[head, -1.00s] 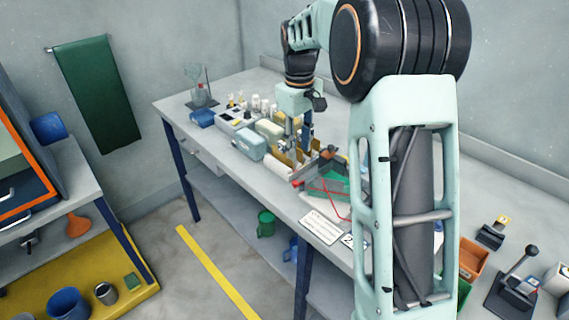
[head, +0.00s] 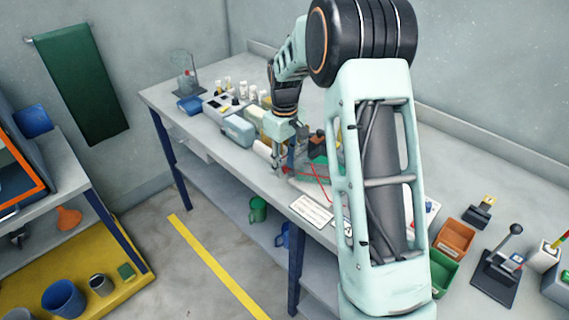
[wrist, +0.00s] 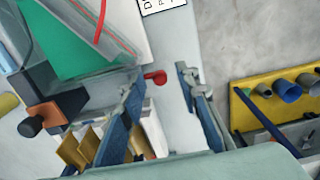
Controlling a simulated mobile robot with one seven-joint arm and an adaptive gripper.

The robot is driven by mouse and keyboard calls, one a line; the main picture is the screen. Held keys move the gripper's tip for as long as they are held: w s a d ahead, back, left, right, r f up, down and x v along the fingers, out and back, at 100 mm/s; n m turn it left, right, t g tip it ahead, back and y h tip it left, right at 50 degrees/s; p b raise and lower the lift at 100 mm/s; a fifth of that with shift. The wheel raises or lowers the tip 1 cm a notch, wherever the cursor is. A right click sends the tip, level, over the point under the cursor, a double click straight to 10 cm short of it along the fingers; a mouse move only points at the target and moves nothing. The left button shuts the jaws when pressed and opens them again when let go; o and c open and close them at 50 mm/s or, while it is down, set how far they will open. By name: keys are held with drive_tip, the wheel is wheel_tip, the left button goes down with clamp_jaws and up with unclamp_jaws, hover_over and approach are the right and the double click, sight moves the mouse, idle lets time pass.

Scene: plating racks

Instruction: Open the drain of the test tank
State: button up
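The test tank appears as a clear-walled box with a green inside (wrist: 75,40) and a red line along its edge, at the upper left of the wrist view. In the head view its green part (head: 318,172) is partly hidden behind my arm. A small red knob on a short stem (wrist: 158,76), apparently the drain handle, sticks out beside the tank. My gripper (wrist: 160,82) is open, with its two blue fingers either side of the red knob; contact cannot be told. In the head view my gripper (head: 284,165) is low at the tank's near left.
A dark block with an orange and black knob (wrist: 50,110) stands close to one finger. Yellow-brown plates (wrist: 80,147) stand nearby. A white label card (head: 311,208) lies on the bench front. Bins (head: 455,240) and a lever device (head: 500,265) are at right.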

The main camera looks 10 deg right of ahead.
clamp_jaws()
